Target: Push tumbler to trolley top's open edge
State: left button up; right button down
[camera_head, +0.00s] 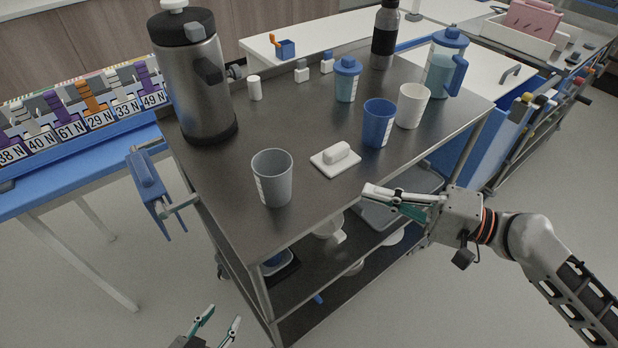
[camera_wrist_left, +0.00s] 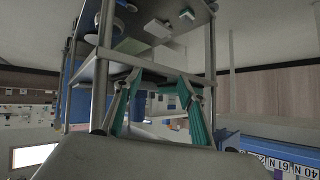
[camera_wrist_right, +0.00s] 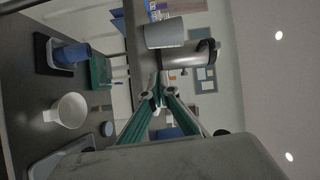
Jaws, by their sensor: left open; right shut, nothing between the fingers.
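Several cups stand on the trolley top (camera_head: 225,207). A grey tumbler (camera_head: 272,178) stands upright near its front left; it also shows in the right wrist view (camera_wrist_right: 163,33). A blue tumbler (camera_head: 378,124) and a white cup (camera_head: 411,105) stand upright further right. I cannot tell which one the task means. My right gripper (camera_head: 368,191) is shut and empty at the trolley's front edge, right of the grey tumbler and apart from it. My left gripper (camera_head: 222,326) is open and empty, low in front of the trolley; its fingers show in the left wrist view (camera_wrist_left: 160,82).
A white block-shaped item on a plate (camera_head: 335,160) lies between the grey and blue tumblers. A steel urn (camera_head: 190,78), lidded blue cup (camera_head: 347,80), jug (camera_head: 446,62) and dark bottle (camera_head: 385,38) stand behind. Lower shelves hold dishes. The front left top is clear.

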aim_at(274, 180)
jog(key=shift+m, duration=0.4)
jog(key=p+x, duration=0.1)
jog(key=x, duration=0.2)
jog(key=r+p+x, duration=0.1)
jog(key=x, duration=0.2)
jog(key=w+p+x, duration=0.1)
jog(key=x, duration=0.2)
jog(key=shift+d+r, duration=0.2)
jog(key=shift+r, duration=0.2)
jog(key=a, duration=0.1)
jog(key=a+p, duration=0.1)
jog(key=a, duration=0.1)
jog(key=shift+s+a+f, duration=0.1)
jog(key=shift+s+a, duration=0.1)
jog(key=shift+s, duration=0.15)
jog(key=shift+s+a+f+p, duration=0.25)
jog(key=shift+a+p, duration=0.15)
jog(key=shift+a, duration=0.15)
jog(key=shift+a+r, duration=0.1)
jog(key=shift+s+a, duration=0.3)
jog(key=shift+a, duration=0.5)
